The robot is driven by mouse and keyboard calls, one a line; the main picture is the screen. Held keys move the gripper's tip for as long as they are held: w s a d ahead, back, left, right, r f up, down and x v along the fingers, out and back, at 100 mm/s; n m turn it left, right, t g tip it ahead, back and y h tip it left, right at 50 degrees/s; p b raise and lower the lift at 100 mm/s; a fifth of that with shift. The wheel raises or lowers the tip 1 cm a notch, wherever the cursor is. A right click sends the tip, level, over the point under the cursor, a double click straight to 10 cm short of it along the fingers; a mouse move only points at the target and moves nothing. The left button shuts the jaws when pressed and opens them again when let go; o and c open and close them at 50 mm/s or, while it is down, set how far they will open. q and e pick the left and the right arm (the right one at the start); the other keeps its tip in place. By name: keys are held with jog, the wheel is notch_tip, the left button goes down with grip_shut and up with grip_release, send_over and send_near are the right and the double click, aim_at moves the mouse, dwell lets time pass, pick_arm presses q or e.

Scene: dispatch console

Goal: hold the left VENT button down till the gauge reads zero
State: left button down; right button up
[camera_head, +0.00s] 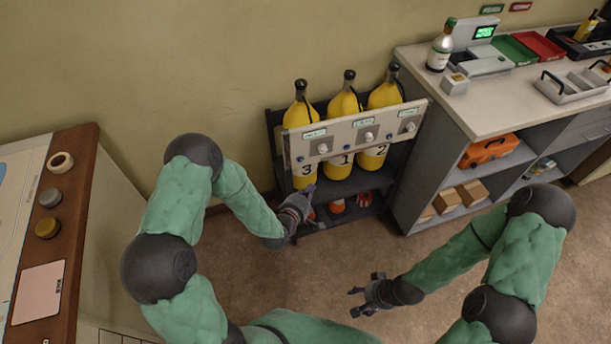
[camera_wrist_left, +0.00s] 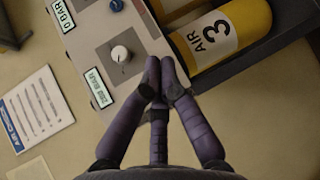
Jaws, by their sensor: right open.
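The left gauge display (camera_head: 315,133) also shows in the left wrist view (camera_wrist_left: 98,88), reading what looks like 200 BAR. Beside it is a white knob (camera_wrist_left: 120,54). A small blue button (camera_head: 300,158) is at the panel's left end. In the wrist view that spot is hidden behind my left fingertips. My left gripper (camera_head: 309,188) (camera_wrist_left: 160,76) has its fingers together, empty, in front of cylinder 3 (camera_wrist_left: 222,32); contact cannot be told. My right gripper (camera_head: 364,296) is open and empty above the floor.
Another display (camera_wrist_left: 62,12) reads 0 BAR, with a blue button (camera_wrist_left: 117,5) near it. A counter (camera_head: 500,95) with shelves stands close on the right. A wooden-edged desk (camera_head: 75,180) is at the left. Orange-and-white things (camera_head: 338,206) lie on the rack's lower shelf.

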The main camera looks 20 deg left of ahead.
aim_at(300, 159)
pick_arm(q)
jog(key=shift+d+r+n+t, duration=0.15)
jog(key=shift+r+n+t, duration=0.25)
jog(key=shift+r, duration=0.05)
pick_arm(e)
jog(key=shift+s+d+f, duration=0.15)
jog(key=shift+s+f, duration=0.2)
jog(key=shift+s, duration=0.1)
pick_arm(q)
jog(key=w+a+b, duration=0.2)
jog(key=w+a, duration=0.3)
jog(key=w, duration=0.2)
jog(key=shift+w, duration=0.15)
pick_arm(e)
jog(key=shift+f, duration=0.9)
pick_arm(q)
jog(key=shift+w, duration=0.15)
pick_arm(e)
jog(key=shift+f, duration=0.1)
pick_arm(q)
jog(key=shift+w+a, duration=0.15)
jog(key=shift+w, duration=0.05)
pick_arm(e)
jog(key=shift+f, duration=0.1)
